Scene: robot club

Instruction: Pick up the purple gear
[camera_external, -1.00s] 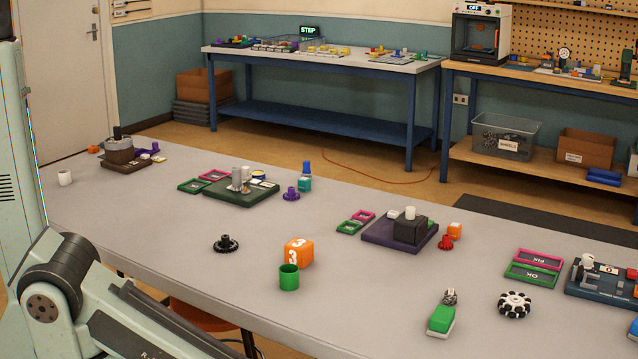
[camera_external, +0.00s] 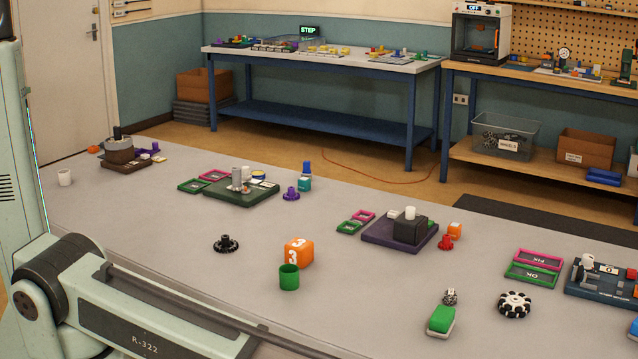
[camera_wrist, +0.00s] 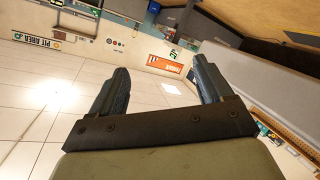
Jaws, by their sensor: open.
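A small purple gear (camera_external: 291,194) with a raised hub stands on the grey table, right of the dark green station and close to a teal block (camera_external: 304,184). Another small purple piece (camera_external: 158,158) lies at the far left beside the brown station; its shape is too small to tell. My gripper (camera_wrist: 161,70) shows in the wrist view with its two dark fingers apart and nothing between them. It points at a tiled floor and wall, and no purple gear shows there. In the external view my arm runs along the lower left, and the gripper is out of frame.
A black gear (camera_external: 226,244), an orange numbered cube (camera_external: 298,252) and a green cup (camera_external: 289,278) stand mid-table. The dark green station (camera_external: 240,193) and purple station (camera_external: 378,233) hold parts. A green-white piece (camera_external: 441,320) and a wheel (camera_external: 515,305) are at right. The front-left tabletop is bare.

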